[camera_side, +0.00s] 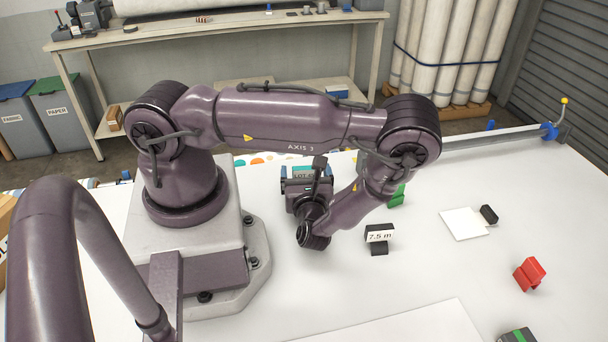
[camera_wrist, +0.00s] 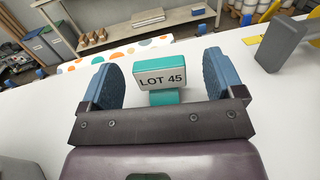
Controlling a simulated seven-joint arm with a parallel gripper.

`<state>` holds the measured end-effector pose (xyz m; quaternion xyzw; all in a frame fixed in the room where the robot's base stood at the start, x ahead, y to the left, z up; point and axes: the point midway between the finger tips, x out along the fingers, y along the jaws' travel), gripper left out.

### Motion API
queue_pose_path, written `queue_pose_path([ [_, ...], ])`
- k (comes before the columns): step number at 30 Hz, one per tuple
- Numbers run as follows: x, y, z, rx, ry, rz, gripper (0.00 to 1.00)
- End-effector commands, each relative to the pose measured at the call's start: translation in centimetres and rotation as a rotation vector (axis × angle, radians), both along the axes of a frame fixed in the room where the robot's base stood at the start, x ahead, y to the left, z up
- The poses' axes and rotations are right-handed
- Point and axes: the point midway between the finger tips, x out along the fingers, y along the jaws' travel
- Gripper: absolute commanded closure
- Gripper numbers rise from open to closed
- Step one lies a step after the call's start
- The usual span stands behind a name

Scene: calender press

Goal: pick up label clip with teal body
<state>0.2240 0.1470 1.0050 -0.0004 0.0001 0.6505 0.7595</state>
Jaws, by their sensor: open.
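The label clip with teal body (camera_wrist: 164,96) stands upright on the white table and carries a white card reading LOT 45. My gripper (camera_wrist: 160,62) is open, with one blue finger pad on each side of the clip in the wrist view. Gaps show between the clip and both pads, and it is not held. How far it sits along the fingers is hard to tell. In the side view the teal clip (camera_side: 301,170) shows partly beyond my gripper, its lower part hidden.
A green clip (camera_side: 397,197) and a black clip (camera_side: 380,248) labelled 7.5 m stand right of my gripper. A red clip (camera_side: 530,273), a dark clip (camera_side: 489,214) and a white card (camera_side: 463,223) lie farther right. A strip with coloured dots (camera_wrist: 122,54) runs behind.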

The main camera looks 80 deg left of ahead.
Motion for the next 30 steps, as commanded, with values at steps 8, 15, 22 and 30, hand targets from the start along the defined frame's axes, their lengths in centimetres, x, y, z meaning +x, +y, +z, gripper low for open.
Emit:
queue_pose_path([
  [8, 0.3, 3.3, 0.0, 0.001, 0.000, 0.002, 0.13],
  [15, 0.3, 3.3, 0.0, 0.000, 0.000, 0.001, 0.15],
  [22, 0.3, 3.3, 0.0, 0.000, 0.000, 0.001, 0.65],
  [30, 0.3, 3.3, 0.0, 0.001, 0.000, 0.001, 0.66],
])
